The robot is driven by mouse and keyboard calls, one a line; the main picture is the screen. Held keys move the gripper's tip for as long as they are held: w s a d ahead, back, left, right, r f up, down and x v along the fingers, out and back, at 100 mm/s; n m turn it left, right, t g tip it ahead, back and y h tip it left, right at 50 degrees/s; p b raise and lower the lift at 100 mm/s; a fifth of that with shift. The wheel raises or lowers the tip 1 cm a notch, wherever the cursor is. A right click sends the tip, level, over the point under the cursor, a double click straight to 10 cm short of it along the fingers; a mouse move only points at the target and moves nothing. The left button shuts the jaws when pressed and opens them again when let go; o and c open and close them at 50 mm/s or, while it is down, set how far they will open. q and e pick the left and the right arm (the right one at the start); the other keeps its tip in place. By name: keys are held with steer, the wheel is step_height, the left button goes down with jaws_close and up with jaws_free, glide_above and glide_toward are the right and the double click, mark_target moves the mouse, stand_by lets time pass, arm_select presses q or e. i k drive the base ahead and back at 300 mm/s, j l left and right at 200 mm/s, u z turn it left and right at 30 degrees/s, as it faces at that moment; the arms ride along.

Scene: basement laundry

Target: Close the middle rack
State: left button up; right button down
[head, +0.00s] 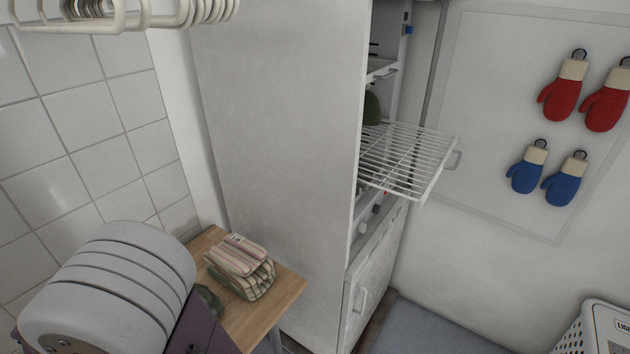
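A tall white cabinet (280,130) stands in the middle of the head view, seen mostly from its plain side. Its open front faces right. A white wire rack (408,158) sticks well out of the opening at mid height, with a small handle (453,160) at its outer end. Another rack (381,70) shows above it, mostly inside. A dark green item (371,106) sits behind the pulled-out rack, partly hidden by the cabinet side. Neither of my grippers is in view.
A lower front panel with a handle (361,300) is below the rack. Red mittens (562,97) and blue mittens (527,171) hang on the right wall. Folded cloths (240,268) lie on a wooden table (275,305). A white basket (590,330) stands bottom right. Hangers (130,18) hang top left.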

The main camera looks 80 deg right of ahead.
mark_target(427, 192)
steer(key=k+l+z, duration=0.1)
steer(key=z, duration=0.35)
steer(key=k+l+z, duration=0.15)
steer(key=z, duration=0.35)
steer(key=k+l+z, duration=0.1)
steer(key=z, duration=0.35)
steer(key=l+z, duration=0.35)
steer(key=z, duration=0.15)
steer(key=k+l+z, duration=0.1)
steer(key=l+z, duration=0.15)
steer(key=z, duration=0.2)
